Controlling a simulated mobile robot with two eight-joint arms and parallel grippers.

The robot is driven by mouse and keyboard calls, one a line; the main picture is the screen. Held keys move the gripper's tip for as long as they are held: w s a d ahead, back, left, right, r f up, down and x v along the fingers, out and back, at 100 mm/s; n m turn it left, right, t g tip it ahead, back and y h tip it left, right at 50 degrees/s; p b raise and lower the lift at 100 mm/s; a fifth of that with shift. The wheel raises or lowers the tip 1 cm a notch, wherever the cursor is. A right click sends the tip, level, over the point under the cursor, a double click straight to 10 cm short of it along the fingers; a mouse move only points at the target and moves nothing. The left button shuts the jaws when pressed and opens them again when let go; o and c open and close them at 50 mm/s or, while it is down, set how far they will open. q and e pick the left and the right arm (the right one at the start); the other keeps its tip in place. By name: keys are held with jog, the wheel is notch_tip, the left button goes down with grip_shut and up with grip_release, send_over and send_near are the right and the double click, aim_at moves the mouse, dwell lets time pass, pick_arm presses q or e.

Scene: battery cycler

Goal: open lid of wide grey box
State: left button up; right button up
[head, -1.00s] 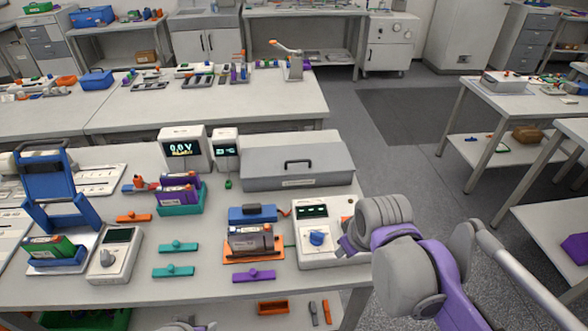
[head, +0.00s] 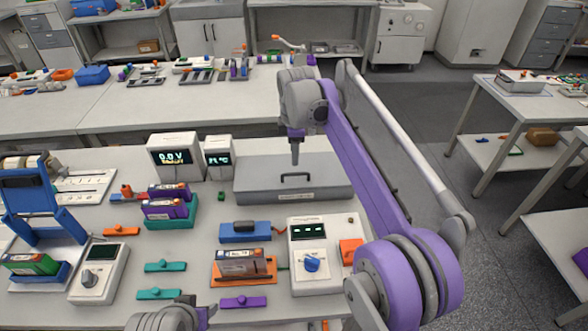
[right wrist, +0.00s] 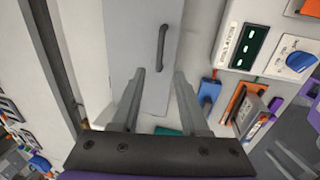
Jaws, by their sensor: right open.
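The wide grey box (head: 262,182) stands at the back right of the near bench. Its lid is shut and carries a dark bar handle (head: 295,176). My right gripper (head: 295,160) points down above the lid, just behind the handle in the head view. In the right wrist view the two fingers (right wrist: 160,74) are apart and empty. The handle (right wrist: 162,50) shows beyond the fingertips, between their lines, and the grey lid (right wrist: 129,45) fills the middle. I cannot tell the exact gap to the handle. Only a piece of my left arm shows at the bottom edge; its fingers are out of frame.
A 0.0 V display unit (head: 174,157) and a smaller display (head: 218,158) stand left of the box. In front are a white device with a blue knob (head: 314,268), a blue block (head: 245,233) and an orange tray (head: 270,270). A bare strip of bench lies before the box.

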aim_at(294, 173)
jog(key=f, duration=0.2)
jog(key=w+f, duration=0.1)
jog(key=f, duration=0.5)
jog(key=shift+w+f, duration=0.1)
jog(key=shift+w, duration=0.2)
grip_shut()
dwell(1.0)
